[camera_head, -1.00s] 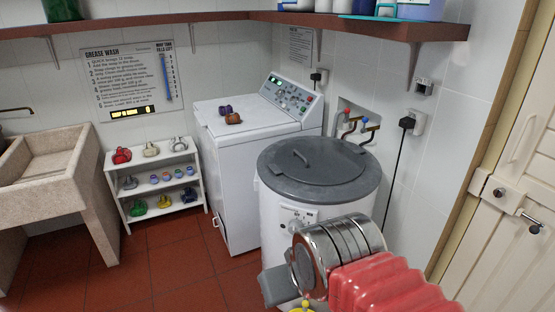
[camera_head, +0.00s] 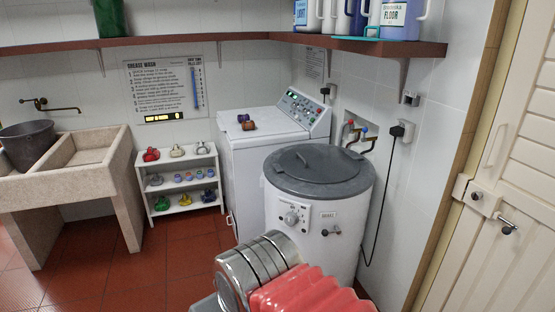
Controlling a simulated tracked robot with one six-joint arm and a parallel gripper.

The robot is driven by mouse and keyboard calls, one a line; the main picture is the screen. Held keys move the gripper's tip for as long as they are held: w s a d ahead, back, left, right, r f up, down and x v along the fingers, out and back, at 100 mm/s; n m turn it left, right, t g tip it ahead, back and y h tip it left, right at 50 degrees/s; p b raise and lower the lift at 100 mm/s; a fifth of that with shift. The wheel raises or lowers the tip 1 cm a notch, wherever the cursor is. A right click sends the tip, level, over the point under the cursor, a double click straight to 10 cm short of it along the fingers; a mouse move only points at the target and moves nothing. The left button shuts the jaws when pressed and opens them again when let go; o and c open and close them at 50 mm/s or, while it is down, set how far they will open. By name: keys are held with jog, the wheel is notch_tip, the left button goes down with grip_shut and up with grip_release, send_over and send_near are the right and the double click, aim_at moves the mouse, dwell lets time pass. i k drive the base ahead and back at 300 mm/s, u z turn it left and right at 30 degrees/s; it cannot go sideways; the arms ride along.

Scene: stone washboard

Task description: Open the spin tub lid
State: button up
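The spin tub (camera_head: 295,218) is a white upright drum in front of the right wall. Its round grey lid (camera_head: 335,178) lies flat and closed on top, with a small dark handle (camera_head: 303,157) left of its middle. The front has a round dial and a small label. My arm, with silver rings and a red ribbed sleeve, reaches in from the bottom edge in front of the tub's lower part. Only a grey piece of my gripper (camera_head: 205,304) shows at the bottom edge, apart from the lid and lower in the picture. Its fingertips are hidden.
A white washing machine (camera_head: 262,165) stands behind and left of the tub, with small coloured items on it. A small white rack (camera_head: 188,210) and a stone sink (camera_head: 110,165) with a dark bucket (camera_head: 28,143) are left. Red floor is clear between. A door (camera_head: 500,220) is right.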

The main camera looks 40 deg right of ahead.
aim_at(320, 164)
jog(key=u, duration=0.1)
jog(key=k, duration=0.25)
jog(key=u, duration=0.25)
jog(key=i, duration=2.1)
jog(key=z, duration=0.5)
jog(key=i, duration=0.7)
jog(key=z, duration=0.8)
jog(key=i, duration=0.5)
jog(key=z, duration=0.7)
jog(key=i, duration=0.45)
jog(key=z, duration=0.25)
